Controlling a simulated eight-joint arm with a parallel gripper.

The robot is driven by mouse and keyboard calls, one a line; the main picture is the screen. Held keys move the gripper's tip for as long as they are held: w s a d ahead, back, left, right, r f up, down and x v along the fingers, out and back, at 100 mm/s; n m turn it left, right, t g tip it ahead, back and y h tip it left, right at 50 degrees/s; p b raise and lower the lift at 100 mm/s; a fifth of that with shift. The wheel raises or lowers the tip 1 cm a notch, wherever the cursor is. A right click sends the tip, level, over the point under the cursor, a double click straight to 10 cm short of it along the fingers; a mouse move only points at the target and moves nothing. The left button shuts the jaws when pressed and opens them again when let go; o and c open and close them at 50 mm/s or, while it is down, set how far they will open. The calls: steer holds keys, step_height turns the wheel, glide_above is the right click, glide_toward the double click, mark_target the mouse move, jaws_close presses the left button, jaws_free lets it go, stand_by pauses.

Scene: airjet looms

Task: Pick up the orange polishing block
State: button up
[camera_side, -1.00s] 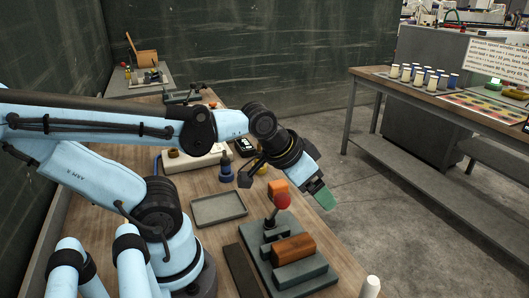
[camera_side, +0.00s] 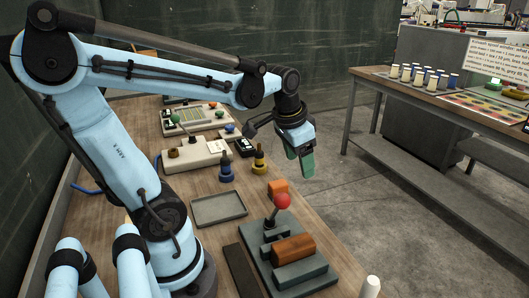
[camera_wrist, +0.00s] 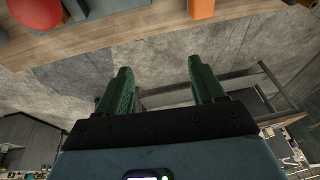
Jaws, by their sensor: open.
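The orange polishing block (camera_side: 278,187) is a small orange block on the wooden bench, behind the red ball knob of the grey clamp fixture. In the wrist view an orange block (camera_wrist: 201,8) shows at the top edge, partly cut off. My gripper (camera_side: 304,170) has green fingers and is open and empty. In the side view it hangs above and a little to the right of the block, pointing down. In the wrist view the open fingers (camera_wrist: 158,75) have only the floor behind them.
The grey clamp fixture (camera_side: 262,270) with a red ball knob (camera_side: 282,201) stands in front of the block. A grey tray (camera_side: 219,220) lies to the left. Blue (camera_side: 226,172) and yellow (camera_side: 259,160) bottle-like items stand behind. The bench's right edge is close to the block.

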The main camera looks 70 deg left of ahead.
mark_target(278, 183)
steer(key=a+f+g+h, duration=0.1)
steer(key=a+f+g, duration=0.15)
steer(key=a, duration=0.75)
steer(key=shift+g, duration=0.35)
steer(key=f, duration=0.6)
steer(key=shift+s+d, duration=0.1)
steer(key=shift+s, duration=0.15)
steer(key=shift+d+f, duration=0.2)
steer(key=shift+f, duration=1.1)
steer(key=shift+d+f, duration=0.15)
steer(key=shift+f, duration=1.15)
steer(key=shift+c, duration=0.5)
steer(key=c, duration=1.1)
steer(key=shift+o, duration=0.2)
steer(key=shift+r, duration=0.15)
